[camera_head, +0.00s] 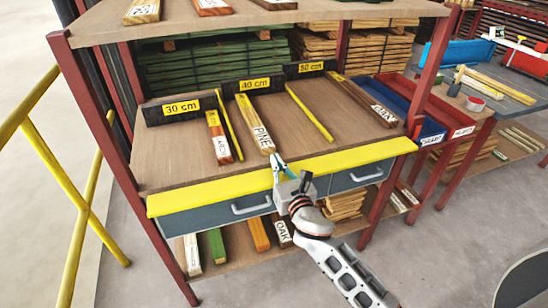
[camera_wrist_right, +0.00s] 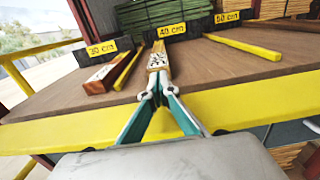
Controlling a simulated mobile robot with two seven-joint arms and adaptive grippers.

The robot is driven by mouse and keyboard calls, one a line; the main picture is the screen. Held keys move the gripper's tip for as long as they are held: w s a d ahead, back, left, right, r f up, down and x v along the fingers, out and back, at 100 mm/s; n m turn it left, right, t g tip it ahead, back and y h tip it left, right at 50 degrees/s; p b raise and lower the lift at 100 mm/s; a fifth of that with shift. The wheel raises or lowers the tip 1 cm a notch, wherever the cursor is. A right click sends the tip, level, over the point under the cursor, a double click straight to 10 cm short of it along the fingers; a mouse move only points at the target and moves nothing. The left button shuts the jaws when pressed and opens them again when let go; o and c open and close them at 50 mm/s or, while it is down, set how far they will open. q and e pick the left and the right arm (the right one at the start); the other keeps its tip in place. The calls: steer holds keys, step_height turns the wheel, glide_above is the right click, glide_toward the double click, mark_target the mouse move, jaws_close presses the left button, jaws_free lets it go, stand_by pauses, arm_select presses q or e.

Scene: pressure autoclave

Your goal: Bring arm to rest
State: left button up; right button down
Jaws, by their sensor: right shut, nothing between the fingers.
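My right gripper (camera_head: 277,160) is shut and empty at the front yellow edge of the workbench, just before the near end of a wooden piece labelled PINE (camera_head: 257,130). In the right wrist view the closed fingertips (camera_wrist_right: 157,88) overlap the near end of the pine piece (camera_wrist_right: 158,62) in the picture; whether they touch it I cannot tell. My right arm reaches in from the lower right. My left gripper does not show.
The bench top (camera_head: 180,165) carries 30, 40 and 50 cm signs, yellow strips (camera_head: 310,112) and other labelled pieces (camera_head: 219,140). A shelf (camera_head: 390,10) hangs above. Drawers (camera_head: 222,215) sit below the yellow edge (camera_head: 190,203). A yellow railing (camera_head: 60,170) stands left. Floor is clear at front.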

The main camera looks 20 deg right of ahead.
steer(key=s, duration=0.8)
steer(key=shift+s, duration=0.25)
steer(key=s+f+m+g+y, duration=0.2)
steer(key=s+f+m+g, duration=0.5)
steer(key=s+f+m, duration=1.6)
steer(key=f+m, duration=0.1)
steer(key=m, duration=0.8)
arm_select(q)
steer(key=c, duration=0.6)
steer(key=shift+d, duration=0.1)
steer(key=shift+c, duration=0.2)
arm_select(e)
steer(key=shift+d, duration=0.15)
